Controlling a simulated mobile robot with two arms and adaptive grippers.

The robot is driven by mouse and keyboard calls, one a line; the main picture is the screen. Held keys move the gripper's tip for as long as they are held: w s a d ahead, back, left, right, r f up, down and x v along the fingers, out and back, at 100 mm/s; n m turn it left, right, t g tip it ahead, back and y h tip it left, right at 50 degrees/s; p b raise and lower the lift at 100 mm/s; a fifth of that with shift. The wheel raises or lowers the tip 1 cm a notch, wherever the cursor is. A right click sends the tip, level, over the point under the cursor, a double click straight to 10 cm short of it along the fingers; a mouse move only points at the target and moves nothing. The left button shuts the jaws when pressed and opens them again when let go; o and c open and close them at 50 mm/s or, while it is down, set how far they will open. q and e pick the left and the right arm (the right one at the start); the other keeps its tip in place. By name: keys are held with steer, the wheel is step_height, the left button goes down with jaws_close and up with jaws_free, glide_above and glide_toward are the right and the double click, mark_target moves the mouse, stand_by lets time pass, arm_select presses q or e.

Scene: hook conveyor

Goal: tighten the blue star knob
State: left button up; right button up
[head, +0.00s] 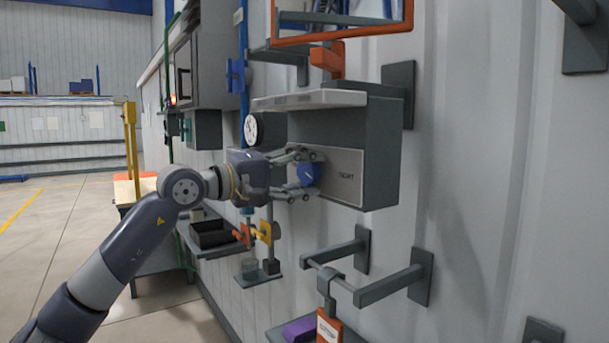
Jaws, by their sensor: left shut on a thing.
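The blue star knob (309,173) sits on the front panel of a grey wall-mounted box (378,150). Dark lettering is on the panel to the right of the knob. My left gripper (306,174) reaches in from the left, and its fingers are shut on the knob, one above and one below. The fingers hide part of the knob's edge. My right gripper is not in view.
A round gauge (251,130) is left of the box, above my gripper. Below are a yellow lever (265,232), a dark tray (211,234) and a rail on wall brackets (388,286) with an orange tag (328,327). The floor at left is clear.

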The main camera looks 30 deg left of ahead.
arm_select(q)
steer(key=shift+f+m, duration=0.15)
steer(key=shift+m, duration=0.15)
steer(key=o, duration=1)
steer(key=shift+o, duration=0.4)
